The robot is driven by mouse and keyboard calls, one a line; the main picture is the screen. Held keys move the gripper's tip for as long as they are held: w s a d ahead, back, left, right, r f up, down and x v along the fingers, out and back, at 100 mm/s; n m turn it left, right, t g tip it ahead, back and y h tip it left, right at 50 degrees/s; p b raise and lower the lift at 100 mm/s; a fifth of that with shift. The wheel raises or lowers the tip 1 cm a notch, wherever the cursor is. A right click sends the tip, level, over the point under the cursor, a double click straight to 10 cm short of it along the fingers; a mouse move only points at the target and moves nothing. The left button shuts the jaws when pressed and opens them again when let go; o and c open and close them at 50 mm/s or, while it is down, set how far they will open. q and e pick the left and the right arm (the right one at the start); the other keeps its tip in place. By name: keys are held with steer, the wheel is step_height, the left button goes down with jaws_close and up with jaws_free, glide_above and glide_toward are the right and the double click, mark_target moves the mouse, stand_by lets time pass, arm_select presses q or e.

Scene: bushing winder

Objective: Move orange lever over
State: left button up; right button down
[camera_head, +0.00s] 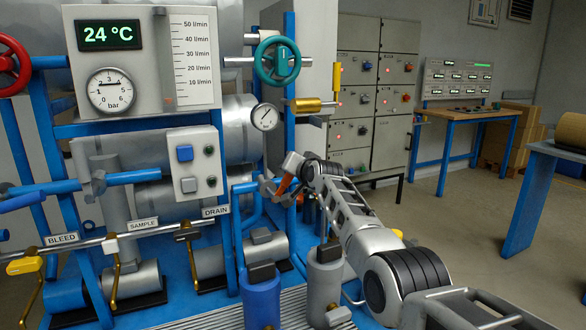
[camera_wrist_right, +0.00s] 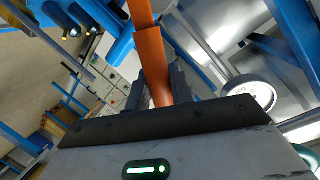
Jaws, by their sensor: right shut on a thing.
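The orange lever (camera_head: 283,187) shows as a short strip beside my right gripper (camera_head: 272,188) in the head view, in front of the blue frame. In the right wrist view the orange lever (camera_wrist_right: 151,48) runs up from between the dark fingers of my right gripper (camera_wrist_right: 160,86), which is shut on it. The lever's lower end is hidden behind the gripper body. My left gripper is not in view.
A blue post (camera_head: 290,120) and a round gauge (camera_head: 264,117) stand close by. A green handwheel (camera_head: 278,61) and a yellow-handled valve (camera_head: 337,76) are above. Open floor lies to the right.

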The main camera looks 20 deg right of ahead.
steer(key=shift+d+f+m+y, duration=0.3)
steer(key=shift+d+f+m, duration=0.1)
steer(key=shift+m, duration=0.1)
steer(key=shift+b, duration=0.3)
steer(key=c, duration=1.2)
jaws_free()
steer(key=shift+c, duration=0.2)
steer(key=shift+s+r, duration=0.1)
steer(key=v, duration=1.5)
steer(key=shift+s, duration=0.35)
steer(key=shift+d+r, duration=0.1)
